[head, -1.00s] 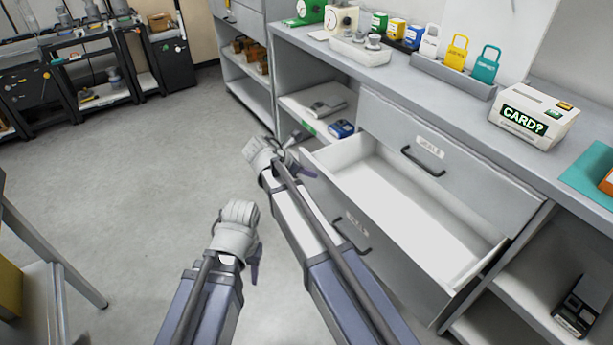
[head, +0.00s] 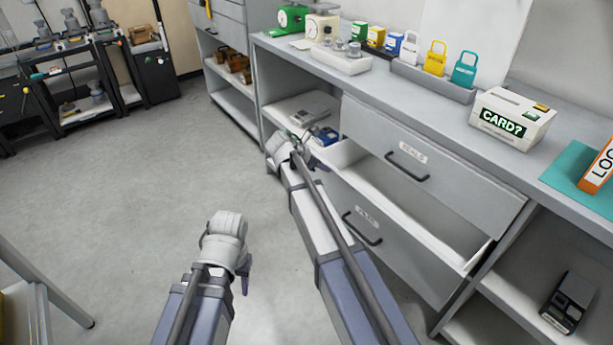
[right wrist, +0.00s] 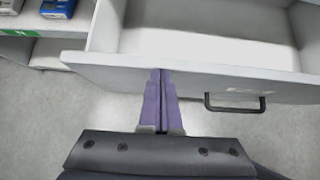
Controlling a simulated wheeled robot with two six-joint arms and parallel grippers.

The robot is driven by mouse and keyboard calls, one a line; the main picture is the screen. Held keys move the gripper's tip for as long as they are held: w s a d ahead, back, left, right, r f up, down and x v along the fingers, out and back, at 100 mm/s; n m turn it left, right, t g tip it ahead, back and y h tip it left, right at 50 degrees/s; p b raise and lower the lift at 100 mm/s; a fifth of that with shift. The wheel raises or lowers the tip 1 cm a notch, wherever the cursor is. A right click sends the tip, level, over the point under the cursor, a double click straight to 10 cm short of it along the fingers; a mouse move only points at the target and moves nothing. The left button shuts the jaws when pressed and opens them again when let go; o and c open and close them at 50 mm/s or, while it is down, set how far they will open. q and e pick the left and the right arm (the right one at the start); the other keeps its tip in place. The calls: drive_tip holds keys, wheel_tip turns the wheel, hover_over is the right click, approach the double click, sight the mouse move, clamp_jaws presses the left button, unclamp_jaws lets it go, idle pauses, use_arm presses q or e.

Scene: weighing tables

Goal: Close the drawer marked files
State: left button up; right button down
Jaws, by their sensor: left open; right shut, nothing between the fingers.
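The files drawer (head: 408,264) is the lower drawer of the grey counter and stands partly open, its white inside showing. Its label is small and blurred, above a dark handle (head: 362,229). In the right wrist view the drawer front (right wrist: 290,91) crosses the picture, with the handle to the right of my fingers. My right gripper (head: 312,157) is at the left end of the drawer front. In its wrist view the shut, empty fingers (right wrist: 161,74) meet the front's upper edge and appear to touch it. My left gripper (head: 245,276) is open, over the floor left of the drawer.
The drawer above, marked seals (head: 430,162), is shut. A card box (head: 510,120), several padlocks and a scale stand on the counter. A blue item (head: 325,135) lies on the shelf left of the drawers. A dark device (head: 567,303) lies on the right shelf.

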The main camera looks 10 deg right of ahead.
drive_tip(key=w+d, duration=0.4)
drive_tip(key=d, duration=0.7)
drive_tip(key=shift+w, duration=0.3)
drive_tip(key=shift+a, duration=0.1)
drive_tip(key=s+a+r+p, duration=0.4)
drive_tip(key=a+r+p, duration=0.2)
drive_tip(key=a, duration=0.4)
drive_tip(key=f+h+b, duration=0.2)
drive_tip(key=f+b, duration=0.1)
drive_tip(key=b, duration=0.3)
drive_tip(key=f+t+h+b, duration=0.1)
drive_tip(key=f+b, duration=0.2)
drive_tip(key=b, duration=0.3)
drive_tip(key=shift+s+a+f+h, duration=0.15)
drive_tip(key=shift+s+h, duration=0.05)
drive_tip(key=shift+h, duration=0.2)
drive_tip(key=a+h+b, duration=0.1)
drive_tip(key=b, duration=0.3)
drive_tip(key=a+f+t+h+b, duration=0.1)
drive_tip(key=h+b, duration=0.1)
drive_tip(key=b, duration=0.2)
drive_tip(key=a+f+t+h+b, duration=0.1)
drive_tip(key=b, duration=0.3)
drive_tip(key=shift+s+a+f, duration=0.15)
drive_tip(key=shift+s+f, duration=0.05)
drive_tip(key=shift+f, duration=0.05)
